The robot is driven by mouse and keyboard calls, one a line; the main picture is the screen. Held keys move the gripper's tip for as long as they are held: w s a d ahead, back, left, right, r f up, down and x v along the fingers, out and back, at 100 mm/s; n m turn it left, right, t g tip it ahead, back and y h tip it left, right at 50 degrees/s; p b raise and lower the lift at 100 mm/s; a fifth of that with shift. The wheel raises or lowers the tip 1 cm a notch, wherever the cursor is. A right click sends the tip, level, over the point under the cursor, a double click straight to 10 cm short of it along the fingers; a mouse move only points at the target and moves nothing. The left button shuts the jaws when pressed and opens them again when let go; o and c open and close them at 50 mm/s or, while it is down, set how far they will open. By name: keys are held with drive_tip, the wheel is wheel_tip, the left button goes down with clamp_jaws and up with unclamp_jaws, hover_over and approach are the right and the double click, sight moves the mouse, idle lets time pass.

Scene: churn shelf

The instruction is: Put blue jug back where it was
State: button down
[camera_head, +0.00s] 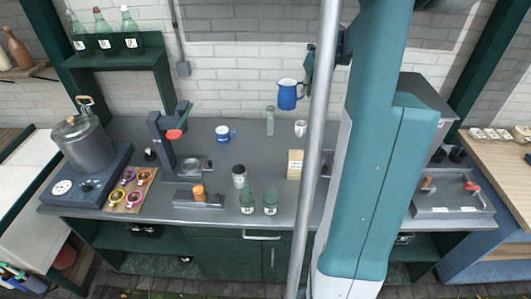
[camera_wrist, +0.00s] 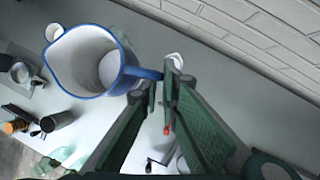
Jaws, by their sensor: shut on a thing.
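The blue jug (camera_head: 287,95), with a white inside and a blue rim, is held in the air above the back of the grey counter, in front of the white brick wall. In the wrist view the jug (camera_wrist: 84,62) hangs left of my fingers, its open mouth towards the camera. My gripper (camera_head: 306,84) is shut on the jug's handle. The wrist view shows the green fingers (camera_wrist: 160,92) closed around the handle, which partly hides between them.
Below the jug stand a clear bottle (camera_head: 270,121), a white cup (camera_head: 300,128) and a blue-and-white mug (camera_head: 223,133). A tan box (camera_head: 295,164) and two green bottles (camera_head: 247,201) are nearer the front. A green shelf (camera_head: 112,55) holds bottles at left.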

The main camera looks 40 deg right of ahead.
sight(283, 102)
drive_tip(key=shift+n+y, duration=0.3)
drive_tip(key=shift+n, duration=0.4)
drive_tip(key=w+a, duration=0.1)
drive_tip(key=a, duration=0.2)
drive_tip(key=w+a, duration=0.1)
drive_tip(key=a, duration=0.6)
drive_tip(key=shift+w+a, duration=0.2)
drive_tip(key=shift+w, duration=0.2)
drive_tip(key=shift+a+f, duration=0.15)
drive_tip(key=shift+f, duration=1)
wheel_tip(283, 102, down, 10)
drive_tip(key=shift+f, duration=0.25)
drive_tip(key=shift+f, duration=2.95)
drive_tip(key=shift+f, duration=2.05)
